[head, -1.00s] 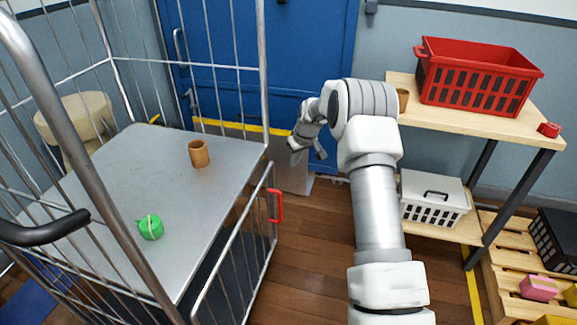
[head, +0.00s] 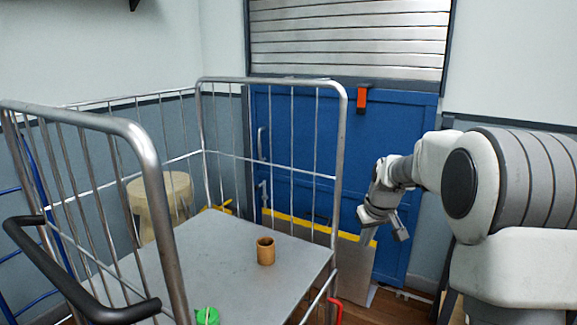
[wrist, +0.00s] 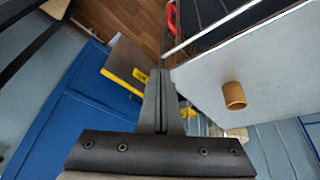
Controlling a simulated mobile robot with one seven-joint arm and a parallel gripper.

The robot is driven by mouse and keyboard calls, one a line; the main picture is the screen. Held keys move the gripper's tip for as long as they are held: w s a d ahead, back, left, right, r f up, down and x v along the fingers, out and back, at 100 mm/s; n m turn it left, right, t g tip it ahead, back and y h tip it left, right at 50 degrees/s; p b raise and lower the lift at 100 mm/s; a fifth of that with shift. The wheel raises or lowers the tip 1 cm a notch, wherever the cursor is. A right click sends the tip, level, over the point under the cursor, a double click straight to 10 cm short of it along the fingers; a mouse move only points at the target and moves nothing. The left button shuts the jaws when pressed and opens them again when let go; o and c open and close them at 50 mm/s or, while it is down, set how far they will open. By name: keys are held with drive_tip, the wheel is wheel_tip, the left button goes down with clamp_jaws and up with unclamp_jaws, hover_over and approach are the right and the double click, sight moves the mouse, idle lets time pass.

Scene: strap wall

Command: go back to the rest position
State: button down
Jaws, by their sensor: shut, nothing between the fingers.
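My gripper (head: 384,236) is in front of the blue door (head: 415,130) in the head view, to the right of the cage trolley. In the wrist view, my gripper (wrist: 161,78) has its fingers together with nothing between them. It is held in the air and I see it touching nothing. My arm comes in from the right of the head view.
The cage trolley's grey deck (head: 200,255) carries a brown cup (head: 265,251) and a green object (head: 207,316), cut off below. A wooden stool (head: 160,200) stands behind its bars. A grey panel with a yellow edge (head: 352,275) leans at the door.

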drive_tip(key=s+a+r+m, duration=0.15)
drive_tip(key=s+r, duration=0.25)
drive_tip(key=s, duration=0.4)
drive_tip(key=s+a+r, duration=0.2)
drive_tip(key=s+r, duration=0.1)
drive_tip(key=s, duration=0.6)
drive_tip(key=s+a+r, duration=0.2)
drive_tip(key=s+r, duration=0.2)
drive_tip(key=s, duration=0.4)
drive_tip(key=s+f+m+t, duration=0.1)
drive_tip(key=s+f, duration=0.2)
drive_tip(key=s, duration=0.8)
wheel_tip(320, 180, up, 22)
drive_tip(key=p, duration=2.2)
drive_tip(key=shift+w, duration=0.2)
drive_tip(key=shift+a, duration=0.25)
